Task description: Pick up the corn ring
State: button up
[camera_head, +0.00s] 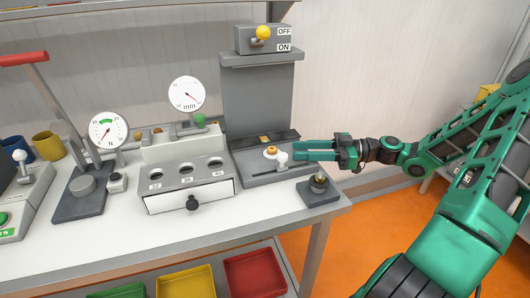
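A small corn-yellow ring (271,150) sits on the grey base of the upright machine, on top of a pale round seat. I take it to be the corn ring. My gripper (292,150) reaches in from the right, with its green fingers pointing left at the ring. The fingers look parted with a narrow gap, and nothing shows between them. The fingertips are just right of the ring and appear apart from it. A white knob (282,158) stands close beside the ring, below the fingertips.
The tall grey back plate (257,100) rises behind the ring. A box with round holes (188,182) stands left. Free white tabletop (130,245) lies in front.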

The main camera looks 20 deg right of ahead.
aim_at(278, 152)
jog(key=shift+r+x, duration=0.2)
jog(key=shift+x, duration=3.6)
jog(key=shift+w, duration=0.1)
jog(key=shift+c, duration=0.6)
jog(key=c, duration=0.4)
